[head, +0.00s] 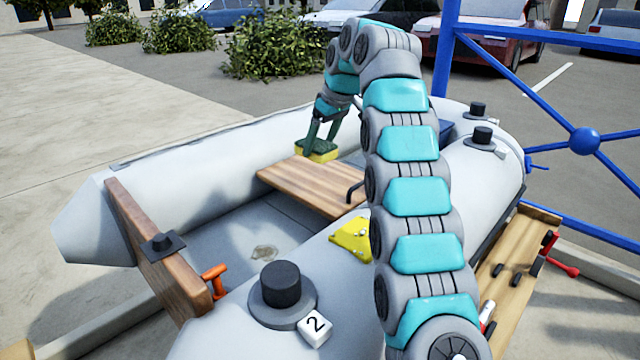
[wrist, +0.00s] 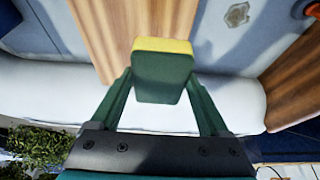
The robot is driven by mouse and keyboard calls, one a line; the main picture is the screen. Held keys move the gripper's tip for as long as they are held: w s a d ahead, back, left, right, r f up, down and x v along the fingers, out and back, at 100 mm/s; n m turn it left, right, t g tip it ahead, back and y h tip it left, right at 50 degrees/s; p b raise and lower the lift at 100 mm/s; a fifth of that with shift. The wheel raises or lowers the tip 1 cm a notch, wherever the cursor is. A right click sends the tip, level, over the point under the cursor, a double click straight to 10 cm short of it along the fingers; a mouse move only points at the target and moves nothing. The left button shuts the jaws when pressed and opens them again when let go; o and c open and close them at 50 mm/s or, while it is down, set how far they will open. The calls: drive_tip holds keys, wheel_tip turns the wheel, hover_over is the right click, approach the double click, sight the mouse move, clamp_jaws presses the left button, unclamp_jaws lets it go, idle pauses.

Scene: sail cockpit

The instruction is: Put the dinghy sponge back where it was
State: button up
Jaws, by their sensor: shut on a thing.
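The dinghy sponge (head: 317,152) is a yellow and green block. My gripper (head: 318,141) is shut on it at the far side of the dinghy, near the far end of the wooden seat (head: 300,180). In the wrist view the sponge (wrist: 163,75) sits between my two green fingers, with its yellow layer toward the top of the picture. The seat (wrist: 105,30) shows behind it. I cannot tell whether the sponge touches the seat or the grey tube. A wet patch (head: 264,253) lies on the dinghy floor.
The inflatable grey tube (head: 200,150) surrounds the floor. A wooden transom (head: 155,250) with an orange handle (head: 214,278) closes the left end. Blue railing (head: 584,141) stands at right.

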sight(331, 152)
wheel_tip(331, 152, down, 2)
drive_tip(key=shift+s+d+f+b, duration=0.1)
drive_tip(key=shift+f+b, duration=0.05)
drive_tip(key=shift+b, duration=0.35)
drive_tip(key=shift+f, duration=3.7)
drive_tip(key=shift+f, duration=0.15)
drive_tip(key=o, duration=1)
drive_tip(key=shift+o, duration=0.2)
drive_tip(key=v, duration=1.2)
